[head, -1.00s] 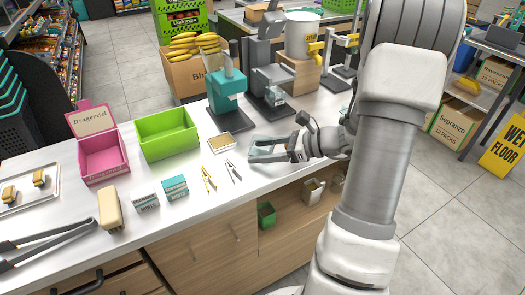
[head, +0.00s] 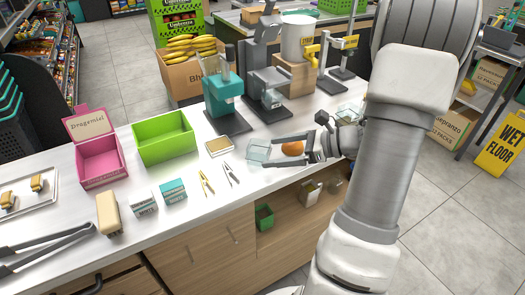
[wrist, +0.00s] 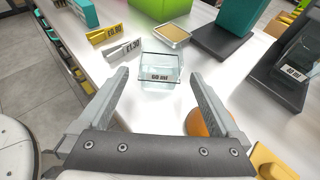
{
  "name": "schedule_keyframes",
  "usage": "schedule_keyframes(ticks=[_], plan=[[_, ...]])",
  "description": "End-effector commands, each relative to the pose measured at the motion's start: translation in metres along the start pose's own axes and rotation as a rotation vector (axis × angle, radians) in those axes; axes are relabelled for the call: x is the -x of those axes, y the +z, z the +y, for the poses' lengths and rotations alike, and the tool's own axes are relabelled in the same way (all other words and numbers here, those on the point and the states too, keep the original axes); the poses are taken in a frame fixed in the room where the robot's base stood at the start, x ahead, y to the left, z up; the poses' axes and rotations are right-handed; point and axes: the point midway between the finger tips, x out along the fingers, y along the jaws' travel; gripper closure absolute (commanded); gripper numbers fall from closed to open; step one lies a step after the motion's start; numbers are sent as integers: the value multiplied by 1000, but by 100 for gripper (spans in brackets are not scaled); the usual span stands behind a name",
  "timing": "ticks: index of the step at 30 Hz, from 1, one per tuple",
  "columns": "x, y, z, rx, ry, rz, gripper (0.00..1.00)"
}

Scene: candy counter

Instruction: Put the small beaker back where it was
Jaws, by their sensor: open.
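Whether a fingertip touches the glass cannot be told.
A round orange thing (head: 293,147) is beside the fingers; it also shows by the right finger in the wrist view (wrist: 198,123). Teal (head: 222,95) and grey (head: 266,95) machines stand behind.

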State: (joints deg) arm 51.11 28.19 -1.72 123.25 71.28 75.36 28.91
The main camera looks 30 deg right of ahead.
Motion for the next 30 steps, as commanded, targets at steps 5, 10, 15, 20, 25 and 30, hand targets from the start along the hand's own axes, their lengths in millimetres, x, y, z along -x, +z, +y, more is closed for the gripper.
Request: schedule_keyframes(ticks=[5, 10, 15, 20, 25, 30], plan=[[39, 1, -1, 0, -3, 1, 1], [61, 1, 0, 1, -1, 0, 1], [69, 0, 0, 0, 0, 0, 1], [70, 0, 0, 0, 0, 0, 1], [69, 0, 0, 0, 0, 0, 1], [69, 0, 0, 1, 1, 0, 1]])
